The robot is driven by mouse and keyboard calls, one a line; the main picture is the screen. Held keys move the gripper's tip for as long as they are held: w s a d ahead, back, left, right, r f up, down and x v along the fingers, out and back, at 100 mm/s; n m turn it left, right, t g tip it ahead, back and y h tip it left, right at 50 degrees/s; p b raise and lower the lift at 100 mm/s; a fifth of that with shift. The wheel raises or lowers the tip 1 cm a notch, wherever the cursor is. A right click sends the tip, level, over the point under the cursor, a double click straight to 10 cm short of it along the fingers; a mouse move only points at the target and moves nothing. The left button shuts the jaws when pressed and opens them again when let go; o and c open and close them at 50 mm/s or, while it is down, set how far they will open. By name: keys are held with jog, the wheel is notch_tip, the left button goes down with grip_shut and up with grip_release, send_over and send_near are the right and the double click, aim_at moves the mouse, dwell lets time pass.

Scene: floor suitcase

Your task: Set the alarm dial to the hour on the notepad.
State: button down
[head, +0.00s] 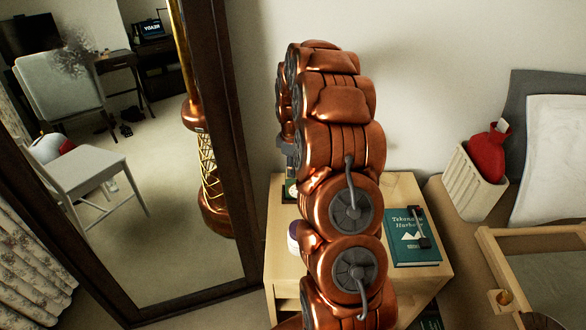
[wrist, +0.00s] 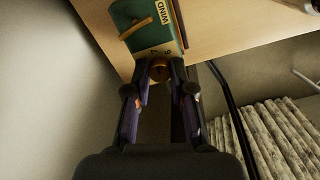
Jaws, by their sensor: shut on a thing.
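In the wrist view, my gripper (wrist: 159,84) is shut on a round brass dial (wrist: 159,70), with one finger on each side. The dial sits on a green alarm clock (wrist: 157,39) marked with a "WIND" label and digits that look like 7 and 6; the fingers and dial cover part of its scale. In the head view, only a small part of the clock (head: 290,191) shows at the nightstand's back left, and my copper arm hides most of it. I cannot make out a notepad in either view.
The wooden nightstand (head: 413,191) holds a teal book (head: 404,252) with a dark item on it and a small white jar (head: 294,232) with a purple lid. A tall mirror (head: 150,255) stands close at left. A white bin (head: 468,183) with a red bottle stands at right.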

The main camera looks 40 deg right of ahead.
jog(key=shift+n, duration=0.3)
dwell(0.4)
jog(key=c, duration=1)
grip_release()
jog(key=shift+r, duration=0.1)
notch_tip(320, 180, up, 12)
jog(key=shift+f, duration=0.1)
